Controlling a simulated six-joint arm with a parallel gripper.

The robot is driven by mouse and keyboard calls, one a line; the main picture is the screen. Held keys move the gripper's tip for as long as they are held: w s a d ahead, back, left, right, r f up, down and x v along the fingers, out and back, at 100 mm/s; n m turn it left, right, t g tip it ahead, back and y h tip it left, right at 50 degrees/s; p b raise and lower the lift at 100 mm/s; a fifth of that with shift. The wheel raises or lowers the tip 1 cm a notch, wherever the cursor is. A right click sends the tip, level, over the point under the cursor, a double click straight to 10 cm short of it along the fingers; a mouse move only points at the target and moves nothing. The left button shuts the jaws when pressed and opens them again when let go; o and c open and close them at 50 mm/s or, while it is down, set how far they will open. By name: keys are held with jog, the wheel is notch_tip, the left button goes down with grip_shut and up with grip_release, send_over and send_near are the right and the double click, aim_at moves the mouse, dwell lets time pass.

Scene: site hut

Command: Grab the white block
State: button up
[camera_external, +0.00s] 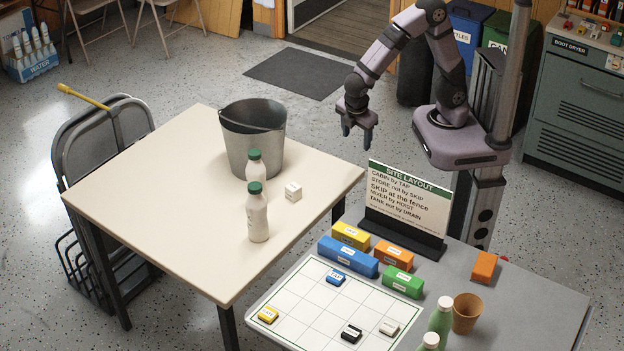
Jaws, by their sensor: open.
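A small white block (293,192) sits on the cream table (150,200), to the right of two white bottles with green caps. Another small whitish block (389,328) lies on the white grid board (300,289) on the grey table. My gripper (357,138) is open and empty, with its fingers pointing down. It hangs in the air to the upper right of the block on the cream table, well apart from both blocks.
A metal bucket (252,148) and the bottles (257,213) stand left of the block on the cream table. A sign (407,199) stands on the grey table (540,306), with several coloured blocks, a tan cup (466,313) and green bottles (440,318) nearby.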

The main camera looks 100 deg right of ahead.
jog(key=w+f+n+t+h+b, duration=0.1)
jog(key=w+f+n+h+b, duration=0.15)
jog(key=w+n, duration=0.3)
jog(key=w+f+n+t+h+b, duration=0.1)
jog(key=w+f+n+h, duration=0.1)
jog(key=w+n+h, duration=0.35)
jog(key=n+t+b, duration=0.1)
jog(key=n+t, duration=0.3)
jog(key=t, duration=0.1)
send_over(295, 188)
jog(key=d, duration=0.2)
jog(key=shift+w+a+f+h, duration=0.25)
jog(key=shift+w+f+h, duration=0.15)
jog(key=shift+f, duration=2.15)
jog(key=shift+f, duration=0.1)
notch_tip(295, 188, down, 2)
jog(key=shift+f+p, duration=0.25)
jog(key=shift+p, duration=0.15)
jog(key=shift+d+f, duration=0.25)
jog(key=shift+d, duration=0.05)
jog(key=shift+p+x, duration=0.65)
jog(key=shift+x, duration=0.6)
jog(key=c, duration=1.3)
